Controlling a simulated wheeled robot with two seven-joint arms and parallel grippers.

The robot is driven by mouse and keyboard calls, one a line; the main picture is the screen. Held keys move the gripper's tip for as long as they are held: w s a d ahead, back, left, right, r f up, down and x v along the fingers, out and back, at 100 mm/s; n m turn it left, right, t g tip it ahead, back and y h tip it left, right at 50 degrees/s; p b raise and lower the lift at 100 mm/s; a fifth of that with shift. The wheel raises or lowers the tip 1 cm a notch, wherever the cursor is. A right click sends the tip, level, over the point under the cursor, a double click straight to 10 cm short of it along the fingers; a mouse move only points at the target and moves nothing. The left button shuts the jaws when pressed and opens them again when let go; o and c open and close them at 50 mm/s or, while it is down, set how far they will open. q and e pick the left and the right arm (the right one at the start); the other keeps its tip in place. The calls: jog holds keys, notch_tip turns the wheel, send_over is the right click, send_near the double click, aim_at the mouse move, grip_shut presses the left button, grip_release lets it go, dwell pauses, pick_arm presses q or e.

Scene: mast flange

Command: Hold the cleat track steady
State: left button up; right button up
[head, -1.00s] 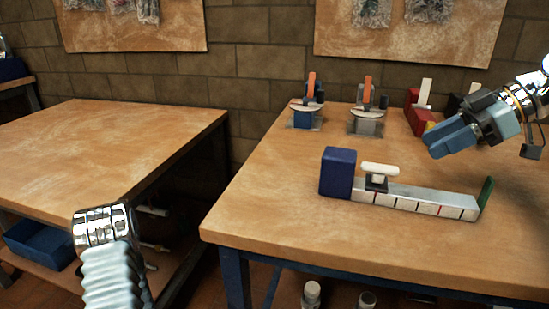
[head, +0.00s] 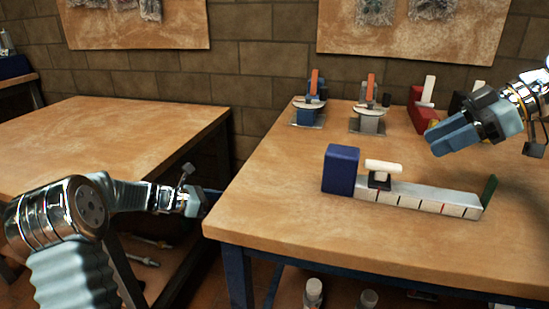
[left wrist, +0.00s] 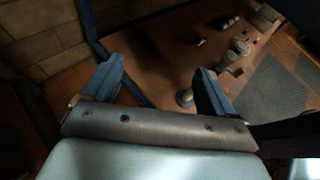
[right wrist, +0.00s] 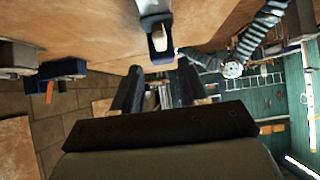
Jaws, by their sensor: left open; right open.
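The cleat track (head: 420,197) is a long pale bar with dark marks and a red one, lying on the right bench. A blue block (head: 341,170) stands at its left end and a green plate (head: 489,191) at its right end. A dark cleat with a white handle (head: 383,167) sits on the track near the blue block. My right gripper (head: 432,143) is open and empty, above and behind the track. My left gripper (head: 207,201) is by the bench's left front corner, apart from the track; its fingers show open and empty in the left wrist view (left wrist: 160,92).
Two fixtures with orange handles, one blue-based (head: 309,112) and one grey-based (head: 369,120), stand at the back of the right bench (head: 290,225). A red block (head: 420,108) stands to their right. The left bench (head: 100,135) is bare. Bench top before the track is clear.

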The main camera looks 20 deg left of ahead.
aim_at(341, 166)
pick_arm(q)
jog(key=d+r+m+g+h, duration=0.1)
jog(key=d+r+m+h, duration=0.1)
jog(key=r, duration=0.6)
jog(key=s+d+r+m+g+h, duration=0.1)
jog(key=d+r+h, duration=0.3)
jog(key=r, duration=0.4)
jog(key=s+d+r+m+g+h, duration=0.1)
jog(key=d+r+m+h, duration=0.1)
jog(key=r, duration=0.6)
jog(key=shift+s+d+m+h, duration=0.15)
jog(key=shift+d+m+h, duration=0.3)
jog(key=shift+d, duration=0.45)
jog(key=d+f+m+g, duration=0.1)
jog(key=d+g, duration=0.1)
jog(key=s+d+m+g, duration=0.1)
jog(key=d+g, duration=0.1)
jog(key=d, duration=0.1)
jog(key=s+d+f+m+g, duration=0.1)
jog(key=d+g, duration=0.1)
jog(key=d, duration=0.1)
jog(key=shift+s+d+f+m+y, duration=0.1)
jog(key=shift+s+f+m+y, duration=0.15)
jog(key=shift+f+m, duration=0.1)
jog(key=d, duration=1.3)
jog(key=shift+s+d+f, duration=0.1)
jog(key=shift+s+d, duration=0.1)
jog(key=shift+d, duration=0.1)
jog(key=shift+c, duration=0.3)
